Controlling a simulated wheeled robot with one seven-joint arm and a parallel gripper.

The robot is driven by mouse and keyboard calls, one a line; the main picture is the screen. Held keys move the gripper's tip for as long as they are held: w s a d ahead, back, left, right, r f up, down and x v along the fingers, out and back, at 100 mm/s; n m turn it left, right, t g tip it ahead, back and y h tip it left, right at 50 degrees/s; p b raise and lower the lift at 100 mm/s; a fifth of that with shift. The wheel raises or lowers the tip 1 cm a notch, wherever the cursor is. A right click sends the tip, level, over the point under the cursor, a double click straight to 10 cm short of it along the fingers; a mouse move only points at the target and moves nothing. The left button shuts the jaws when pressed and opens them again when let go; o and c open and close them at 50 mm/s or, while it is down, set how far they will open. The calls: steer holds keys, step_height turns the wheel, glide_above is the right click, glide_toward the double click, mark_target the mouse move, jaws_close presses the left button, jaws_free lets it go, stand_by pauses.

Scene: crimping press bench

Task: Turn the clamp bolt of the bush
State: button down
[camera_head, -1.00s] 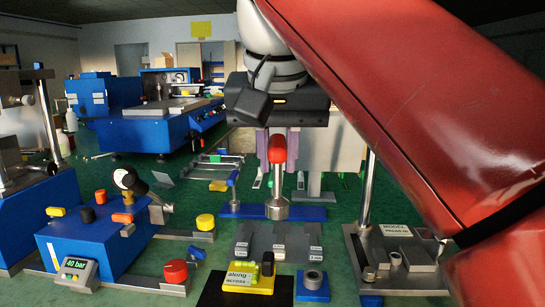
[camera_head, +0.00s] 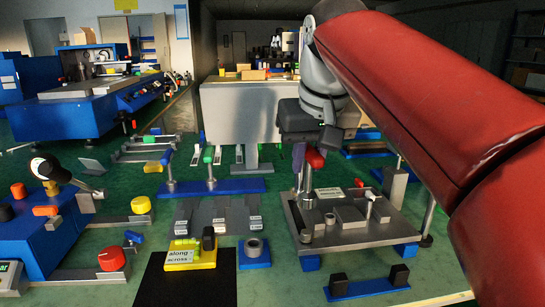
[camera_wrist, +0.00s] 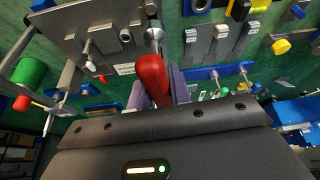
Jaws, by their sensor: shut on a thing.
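My gripper (camera_head: 308,152) is shut on the red handle (camera_head: 315,159) of a steel-shafted tool, between its purple fingers; in the wrist view the red handle (camera_wrist: 152,75) shows between them. The tool's shaft (camera_head: 307,186) points down over the left part of a grey steel plate (camera_head: 375,242) with a white label. The plate carries a small round ring (camera_head: 330,218), grey blocks and an upright pin. I cannot tell which part is the clamp bolt, or whether the tool's lower end sits on one.
A blue rack (camera_head: 238,186) with blue-handled and green-handled tools stands left of the plate. Grey slotted blocks (camera_head: 200,228), a yellow labelled block (camera_head: 180,266) and a blue block with a ring (camera_head: 245,262) lie in front. A blue unit with knobs (camera_head: 40,240) is at left.

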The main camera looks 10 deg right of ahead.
mark_target(308, 193)
steer(key=shift+d+f, duration=0.1)
stand_by(0.4)
steer(key=shift+f+b, duration=1.75)
steer(key=shift+f, duration=0.5)
steer(key=shift+f+b, duration=1)
steer(key=shift+f, duration=0.2)
